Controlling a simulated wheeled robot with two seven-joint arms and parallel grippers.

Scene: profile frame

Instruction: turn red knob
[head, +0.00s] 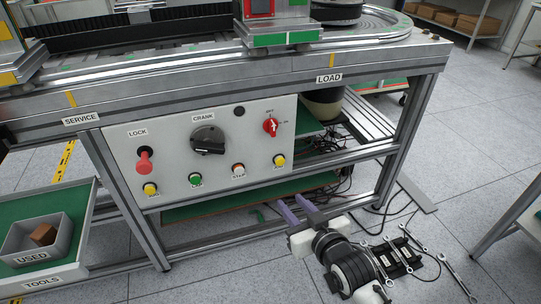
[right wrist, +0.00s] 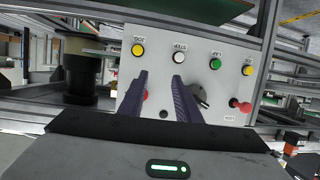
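The red knob (head: 270,127) sits at the upper right of the light panel, with a small white mark on it. In the right wrist view the red knob (right wrist: 145,96) is mostly hidden behind the left-hand finger. My right gripper (head: 291,203) is in front of the panel and below the knob in the head view, apart from it. In the right wrist view its two purple fingers (right wrist: 159,77) are spread with nothing between them. My left gripper is not in view.
The panel (head: 225,165) also carries a red LOCK lever (head: 144,163), a black CRANK handle (head: 207,141) and several coloured buttons. A tools tray with a grey USED bin (head: 38,240) stands at left. Wrenches (head: 455,275) lie at lower right. Cables hang beside the panel.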

